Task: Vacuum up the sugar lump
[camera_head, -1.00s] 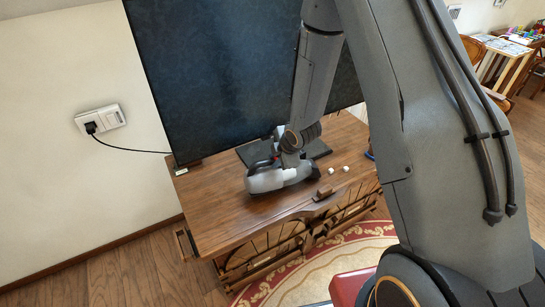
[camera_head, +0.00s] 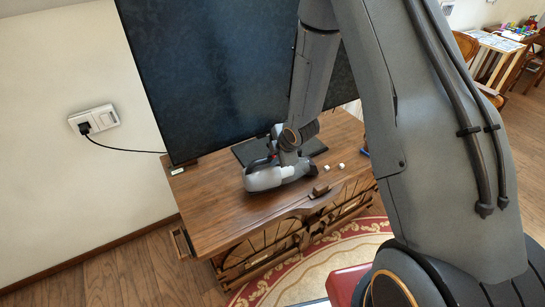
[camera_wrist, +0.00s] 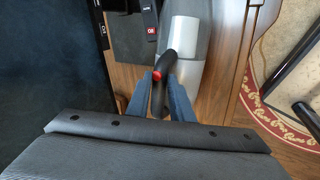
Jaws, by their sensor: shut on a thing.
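A grey and white handheld vacuum (camera_head: 265,178) lies low over the wooden cabinet top (camera_head: 213,206), its dark nozzle end pointing right. Two small white lumps sit on the cabinet top just right of the nozzle, the nearer one (camera_head: 327,168) and the farther one (camera_head: 341,166); both are apart from it. My gripper (camera_head: 282,150) is above the vacuum. In the wrist view my gripper (camera_wrist: 160,92) has its blue fingers shut around the dark handle with a red button, and the vacuum's pale body (camera_wrist: 184,42) extends beyond. The lumps do not show in the wrist view.
A large dark screen (camera_head: 215,75) stands at the back of the cabinet on a black base. A small brown block (camera_head: 319,191) lies near the front edge. A wall socket (camera_head: 94,120) with a plugged cable is left. A red patterned rug (camera_head: 285,285) lies in front.

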